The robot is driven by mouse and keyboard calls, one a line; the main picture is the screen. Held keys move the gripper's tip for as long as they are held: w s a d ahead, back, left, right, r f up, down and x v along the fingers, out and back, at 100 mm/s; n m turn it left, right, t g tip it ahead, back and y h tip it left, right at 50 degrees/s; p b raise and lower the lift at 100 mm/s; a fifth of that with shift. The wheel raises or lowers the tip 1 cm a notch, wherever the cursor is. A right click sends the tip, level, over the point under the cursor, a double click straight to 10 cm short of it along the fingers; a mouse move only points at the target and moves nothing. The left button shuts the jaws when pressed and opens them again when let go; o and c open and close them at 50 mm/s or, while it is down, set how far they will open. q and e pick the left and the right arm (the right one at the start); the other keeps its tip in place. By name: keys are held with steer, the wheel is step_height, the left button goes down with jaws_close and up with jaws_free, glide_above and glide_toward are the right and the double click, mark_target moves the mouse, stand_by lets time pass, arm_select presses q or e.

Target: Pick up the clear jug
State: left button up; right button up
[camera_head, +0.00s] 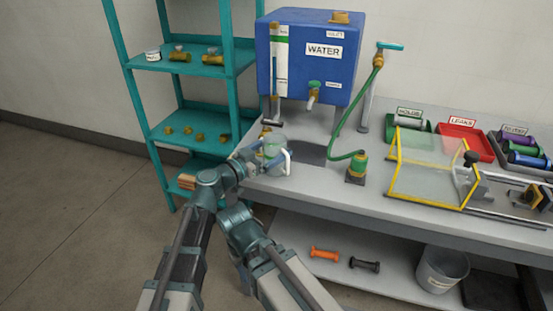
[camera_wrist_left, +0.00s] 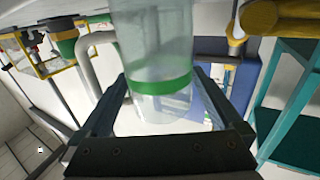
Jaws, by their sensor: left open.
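The clear jug (camera_head: 274,146) stands on the grey bench near its left end, below the blue water tank. It has a green band and a pale handle, on its right side in the head view. My left gripper (camera_head: 262,154) is open at the jug, with a finger on either side. In the left wrist view the jug (camera_wrist_left: 158,50) is between the two open fingers, its handle outside them to the left. Small gaps seem to show beside the jug there, but I cannot tell whether a finger touches it.
The blue water tank (camera_head: 312,58) with a tap stands behind the jug. A green hose (camera_head: 355,110) and a yellow-framed clear guard (camera_head: 430,168) are to the right. A teal shelf (camera_head: 190,128) stands close on the left. The lower shelf holds a grey bucket (camera_head: 441,270).

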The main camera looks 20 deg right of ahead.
arm_select(q)
steer(key=c, duration=1.1)
